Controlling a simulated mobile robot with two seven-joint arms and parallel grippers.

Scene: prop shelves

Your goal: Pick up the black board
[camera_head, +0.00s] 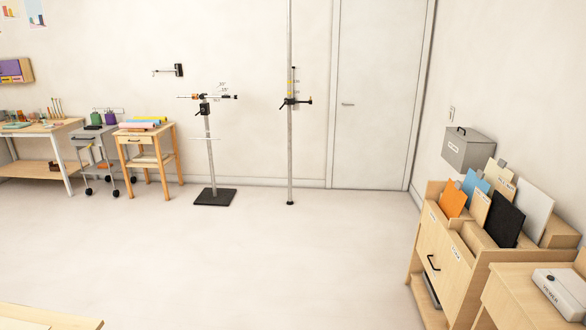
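The black board (503,219) stands upright and slightly tilted in a wooden file rack (477,240) at the right of the head view. Its lower part is hidden inside the rack. A white board (533,211) stands behind it to the right, and a tan folder (481,207) is at its left. Neither my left gripper nor my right gripper shows in the view.
Orange (453,199) and blue (474,187) boards share the rack. A grey box (468,149) is behind it. A wooden table with a labelled white device (562,291) stands in front. Two metal stands (211,160) (290,150) are by the wall. The middle floor is clear.

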